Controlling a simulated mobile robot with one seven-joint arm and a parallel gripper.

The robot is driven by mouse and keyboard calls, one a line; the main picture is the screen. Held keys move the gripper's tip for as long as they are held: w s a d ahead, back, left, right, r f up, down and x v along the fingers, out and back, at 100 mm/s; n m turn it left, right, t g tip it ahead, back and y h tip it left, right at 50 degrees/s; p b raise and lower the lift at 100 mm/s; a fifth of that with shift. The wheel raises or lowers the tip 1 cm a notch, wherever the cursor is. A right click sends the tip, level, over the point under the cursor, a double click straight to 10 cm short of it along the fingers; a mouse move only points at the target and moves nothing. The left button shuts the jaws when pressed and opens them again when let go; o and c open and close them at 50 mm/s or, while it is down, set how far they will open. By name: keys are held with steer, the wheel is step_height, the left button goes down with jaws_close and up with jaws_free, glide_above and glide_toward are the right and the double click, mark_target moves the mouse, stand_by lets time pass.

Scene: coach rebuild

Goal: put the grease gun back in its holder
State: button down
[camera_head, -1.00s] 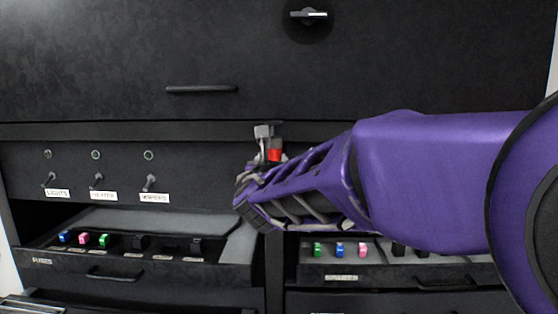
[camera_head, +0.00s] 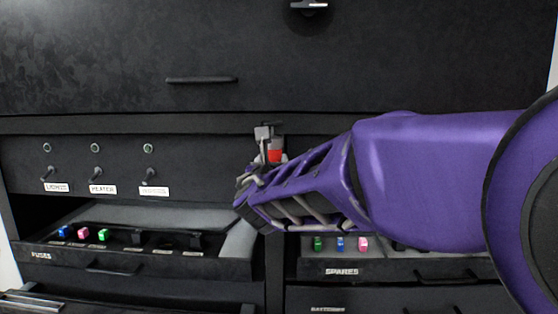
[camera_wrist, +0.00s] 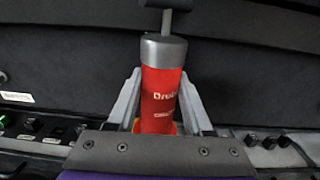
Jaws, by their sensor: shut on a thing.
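In the head view a small part of the grease gun (camera_head: 275,156) shows above my purple wrist, in front of the black cabinet. A dark piece behind its grey top may be part of the holder; I cannot tell. My gripper hides the lower part of the gun.
An open fuse drawer (camera_head: 120,268) with coloured fuses is at lower left, and an open spares drawer (camera_head: 342,271) is below my wrist. A switch panel (camera_head: 110,165) is at left. A closed upper cabinet front (camera_head: 120,60) with a bar handle is above.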

steer(key=shift+f, duration=0.15)
steer(key=shift+c, duration=2.1)
jaws_free()
steer(key=shift+o, duration=1)
steer(key=shift+f, duration=0.15)
steer(key=shift+s, duration=0.15)
